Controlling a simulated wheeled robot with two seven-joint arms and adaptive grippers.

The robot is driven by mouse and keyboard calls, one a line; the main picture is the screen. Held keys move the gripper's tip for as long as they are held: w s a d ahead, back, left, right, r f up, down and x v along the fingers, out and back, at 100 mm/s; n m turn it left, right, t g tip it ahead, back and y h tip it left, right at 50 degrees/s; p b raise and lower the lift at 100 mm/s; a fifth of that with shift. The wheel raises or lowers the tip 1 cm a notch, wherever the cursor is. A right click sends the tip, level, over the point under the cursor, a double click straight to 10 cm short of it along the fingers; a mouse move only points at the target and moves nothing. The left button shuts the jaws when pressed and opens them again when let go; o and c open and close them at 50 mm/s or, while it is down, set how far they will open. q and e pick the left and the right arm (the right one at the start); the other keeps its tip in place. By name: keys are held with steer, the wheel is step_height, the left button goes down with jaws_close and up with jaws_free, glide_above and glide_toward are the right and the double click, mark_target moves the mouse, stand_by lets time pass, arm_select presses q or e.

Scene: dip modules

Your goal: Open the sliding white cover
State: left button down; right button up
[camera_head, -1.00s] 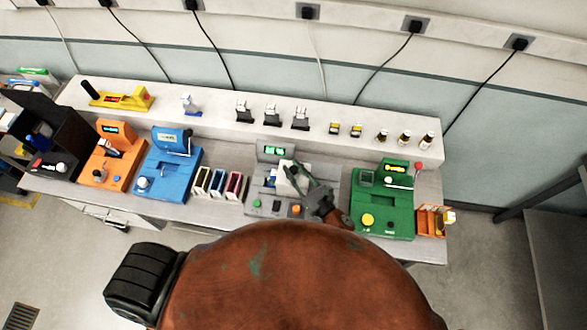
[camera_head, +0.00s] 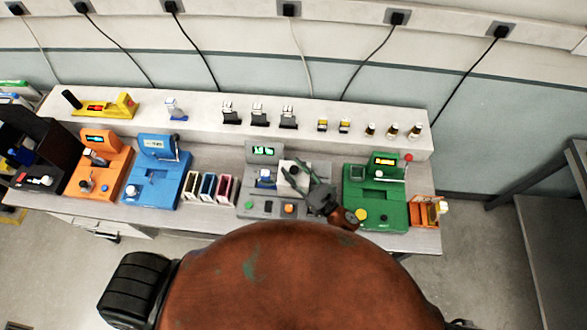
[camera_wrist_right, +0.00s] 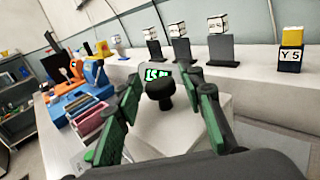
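The white sliding cover (camera_head: 287,182) with a black knob lies on the right part of the grey machine (camera_head: 262,208). A blue-and-white module (camera_head: 265,177) shows in the uncovered area left of it. My right gripper (camera_head: 296,178) is at the cover. In the right wrist view, the cover (camera_wrist_right: 165,132) lies below my right gripper (camera_wrist_right: 165,82), with the black knob (camera_wrist_right: 160,94) between its green-padded fingers. The fingers are apart, with gaps visible on both sides of the knob. My left gripper is not in view.
A green machine (camera_head: 377,205) stands close on the right. Blue (camera_head: 155,185) and orange (camera_head: 100,175) machines stand left, beyond several coloured slots (camera_head: 211,187). Small modules line the raised white shelf (camera_head: 200,118) behind. An orange rack (camera_head: 424,212) is at the right end.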

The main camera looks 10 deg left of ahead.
steer(key=shift+o, duration=0.3)
steer(key=v, duration=1.2)
